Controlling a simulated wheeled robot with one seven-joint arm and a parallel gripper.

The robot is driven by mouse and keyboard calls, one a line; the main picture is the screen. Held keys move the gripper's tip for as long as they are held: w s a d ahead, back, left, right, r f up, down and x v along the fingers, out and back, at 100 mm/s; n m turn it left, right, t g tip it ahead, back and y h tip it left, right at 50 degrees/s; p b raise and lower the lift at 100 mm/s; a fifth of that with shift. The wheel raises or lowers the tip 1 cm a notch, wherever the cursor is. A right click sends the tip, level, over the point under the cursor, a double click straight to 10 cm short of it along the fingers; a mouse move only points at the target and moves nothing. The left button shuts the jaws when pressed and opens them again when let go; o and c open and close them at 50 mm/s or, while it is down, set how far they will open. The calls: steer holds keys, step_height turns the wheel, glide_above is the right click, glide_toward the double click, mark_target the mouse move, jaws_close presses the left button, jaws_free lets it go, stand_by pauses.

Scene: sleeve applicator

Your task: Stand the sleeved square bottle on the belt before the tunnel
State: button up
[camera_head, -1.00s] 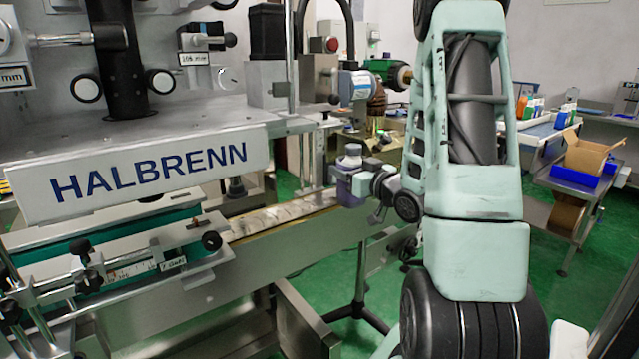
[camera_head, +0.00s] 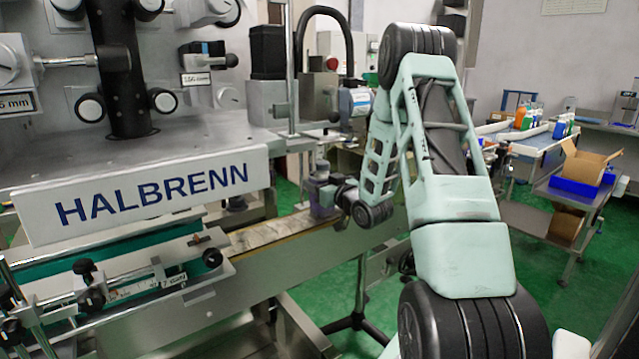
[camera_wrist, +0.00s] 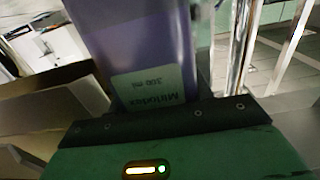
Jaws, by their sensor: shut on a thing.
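A purple square bottle (camera_head: 319,193) with a grey cap is upright, or nearly so, at the right part of the belt (camera_head: 282,226) in the head view. My gripper (camera_head: 331,194) is shut on it from the right. Whether its base touches the belt is not clear. In the wrist view the purple bottle (camera_wrist: 135,45) fills the middle, with a pale label reading 300 ml, upside down in this view. My gripper (camera_wrist: 150,115) shows there as dark jaws across its lower part. I cannot make out a tunnel with certainty.
The machine with the HALBRENN panel (camera_head: 140,195) stands over the left part of the belt. A guide rail with black knobs (camera_head: 150,280) runs along its front. A vertical steel post (camera_head: 291,75) rises behind. A cardboard box (camera_head: 585,165) on a side table is far right.

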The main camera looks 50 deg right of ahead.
steer(key=shift+f, duration=0.1)
steer(key=o, duration=1.2)
steer(key=shift+s+r, duration=0.1)
steer(key=shift+r, duration=0.1)
steer(key=b+v, duration=0.1)
steer(key=v, duration=1)
steer(key=shift+s+a+f+b, duration=0.1)
steer(key=shift+s+a+b, duration=0.1)
steer(key=shift+s+b, duration=0.2)
